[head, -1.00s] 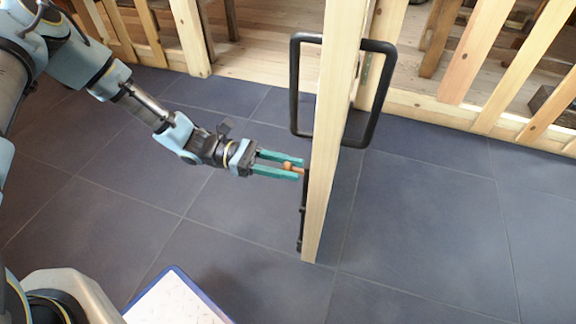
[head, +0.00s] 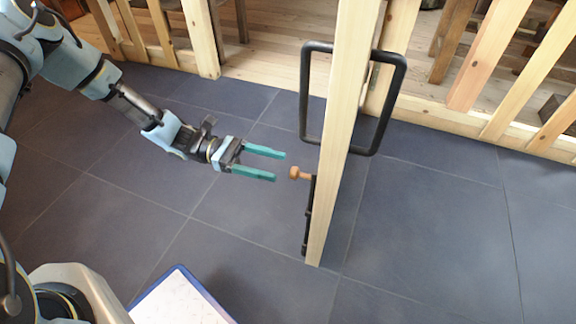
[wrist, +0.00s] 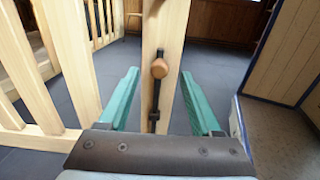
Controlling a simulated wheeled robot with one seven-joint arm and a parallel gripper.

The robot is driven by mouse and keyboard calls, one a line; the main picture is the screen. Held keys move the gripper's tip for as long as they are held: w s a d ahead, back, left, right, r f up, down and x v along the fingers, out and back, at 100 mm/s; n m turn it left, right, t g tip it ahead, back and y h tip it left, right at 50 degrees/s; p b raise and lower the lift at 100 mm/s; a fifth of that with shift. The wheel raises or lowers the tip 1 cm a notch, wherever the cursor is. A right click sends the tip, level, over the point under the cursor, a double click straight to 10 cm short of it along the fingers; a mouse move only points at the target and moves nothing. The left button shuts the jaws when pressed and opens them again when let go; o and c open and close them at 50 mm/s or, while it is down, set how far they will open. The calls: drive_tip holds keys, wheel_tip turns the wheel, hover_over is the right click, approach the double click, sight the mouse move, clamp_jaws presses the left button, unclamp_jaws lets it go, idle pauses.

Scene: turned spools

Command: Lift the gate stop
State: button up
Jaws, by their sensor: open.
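The rod (head: 308,225) runs down the post towards the floor. My gripper (head: 270,164) is open and empty, its teal fingers to the left of the knob with a clear gap. In the wrist view the knob (wrist: 160,68) is ahead, between the lines of the two teal fingers (wrist: 163,100) and beyond their tips. The rod's lower end is partly hidden in the wrist view by my gripper body.
A black loop handle (head: 388,110) sticks out on both sides of the gate. A slatted wooden fence (head: 480,75) runs along the back. A blue-edged white board (head: 180,300) lies at the bottom. Dark floor tiles around are clear.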

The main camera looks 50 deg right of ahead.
drive_tip(key=shift+v, duration=2.2)
drive_tip(key=w+a+r+m+t+y, duration=0.25)
drive_tip(key=w+a+t, duration=0.35)
drive_tip(key=a, duration=0.5)
drive_tip(key=w+a+r+m+t+y, duration=0.2)
drive_tip(key=w+a+r+t, duration=0.25)
drive_tip(key=w+a, duration=0.5)
drive_tip(key=w+a+r+t+y, duration=0.1)
drive_tip(key=a+r+t, duration=0.35)
drive_tip(key=a, duration=0.35)
drive_tip(key=w+a+r+t+y, duration=0.1)
drive_tip(key=a+r+t, duration=0.2)
drive_tip(key=a+r, duration=0.35)
wheel_tip(320, 180, up, 30)
drive_tip(key=a+m+p, duration=0.1)
drive_tip(key=a+p, duration=0.1)
drive_tip(key=p, duration=2.9)
drive_tip(key=shift+s+a, duration=0.2)
drive_tip(key=shift+a, duration=0.1)
